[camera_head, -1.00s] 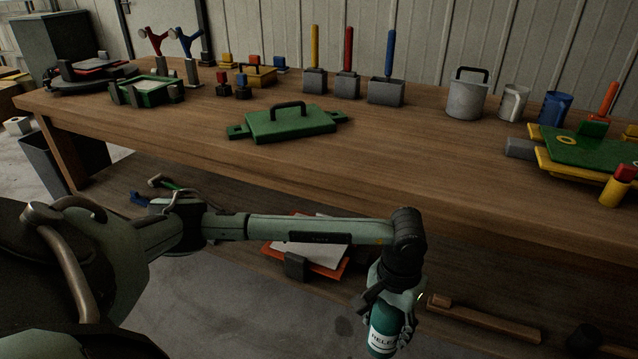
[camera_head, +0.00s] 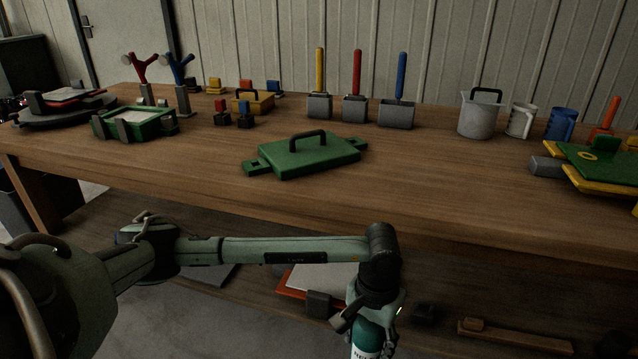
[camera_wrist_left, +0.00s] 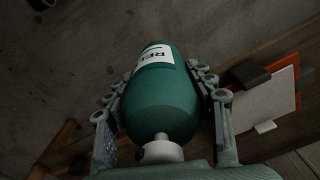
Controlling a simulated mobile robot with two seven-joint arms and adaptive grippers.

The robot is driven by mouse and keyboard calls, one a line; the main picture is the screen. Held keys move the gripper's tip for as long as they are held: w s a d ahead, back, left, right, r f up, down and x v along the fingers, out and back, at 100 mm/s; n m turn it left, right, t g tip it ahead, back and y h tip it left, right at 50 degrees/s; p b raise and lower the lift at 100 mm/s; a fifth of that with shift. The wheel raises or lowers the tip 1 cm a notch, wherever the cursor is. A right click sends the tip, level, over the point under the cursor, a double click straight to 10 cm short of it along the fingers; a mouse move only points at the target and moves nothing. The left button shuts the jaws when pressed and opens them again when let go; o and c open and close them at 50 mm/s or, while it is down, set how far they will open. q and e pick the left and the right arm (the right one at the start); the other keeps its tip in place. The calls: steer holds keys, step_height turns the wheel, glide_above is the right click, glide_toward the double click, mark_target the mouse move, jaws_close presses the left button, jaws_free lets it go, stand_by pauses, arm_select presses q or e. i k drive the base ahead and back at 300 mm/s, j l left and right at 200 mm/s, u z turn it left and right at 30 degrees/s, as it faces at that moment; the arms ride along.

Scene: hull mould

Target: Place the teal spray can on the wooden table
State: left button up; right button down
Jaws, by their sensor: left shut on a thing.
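The teal spray can (camera_head: 366,338) with a white label hangs in my left gripper (camera_head: 374,312), below and in front of the wooden table (camera_head: 440,178). In the left wrist view the can (camera_wrist_left: 160,103) lies between both fingers of the gripper (camera_wrist_left: 163,110), its pale nozzle end towards the wrist. The lower part of the can is cut off by the bottom edge of the head view. The can is apart from the tabletop, which is higher than it. My right gripper is not in view.
A green lidded box (camera_head: 308,157) sits mid-table near the front. Three handled tools stand behind it, with a grey jug (camera_head: 480,116) and mugs to the right. Green and yellow plates (camera_head: 600,168) lie at the right end. Bare tabletop shows right of the green box.

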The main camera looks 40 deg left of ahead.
mark_target(197, 138)
steer(key=k+j, duration=0.1)
steer(key=j, duration=0.3)
steer(key=k+j+z, duration=0.1)
steer(key=j, duration=0.3)
steer(key=k+j, duration=0.1)
steer(key=j, duration=0.3)
steer(key=k+j+z, duration=0.1)
steer(key=j, duration=0.3)
steer(key=k+j, duration=0.1)
steer(key=j, duration=0.3)
steer(key=k+j, duration=0.15)
steer(key=j, duration=0.2)
steer(key=k+j+z, duration=0.1)
steer(key=j, duration=0.3)
